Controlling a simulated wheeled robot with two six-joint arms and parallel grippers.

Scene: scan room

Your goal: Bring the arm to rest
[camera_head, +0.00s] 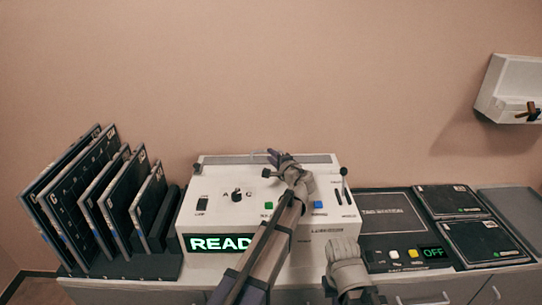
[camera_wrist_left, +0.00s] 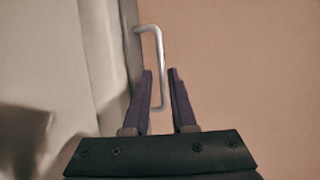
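My left arm reaches up from the bottom over the white console (camera_head: 215,215). My left gripper (camera_head: 275,161) is at the console's back edge, small and partly hidden by its own wrist. In the left wrist view its two purple fingers (camera_wrist_left: 161,75) are apart. A metal bar handle (camera_wrist_left: 160,60) on a pale panel (camera_wrist_left: 60,60) shows in the gap between them, with space on both sides; I cannot tell its depth. A grey arm joint of mine (camera_head: 345,265) shows at the bottom, right of centre; no right gripper fingers are visible.
The console display (camera_head: 220,243) is lit and reads READ, partly hidden by my arm. Dark panels (camera_head: 85,200) stand in a rack at left. A dark station (camera_head: 392,225) with an OFF display and flat cassettes (camera_head: 485,241) lie at right. A white wall box (camera_head: 508,88) hangs at upper right.

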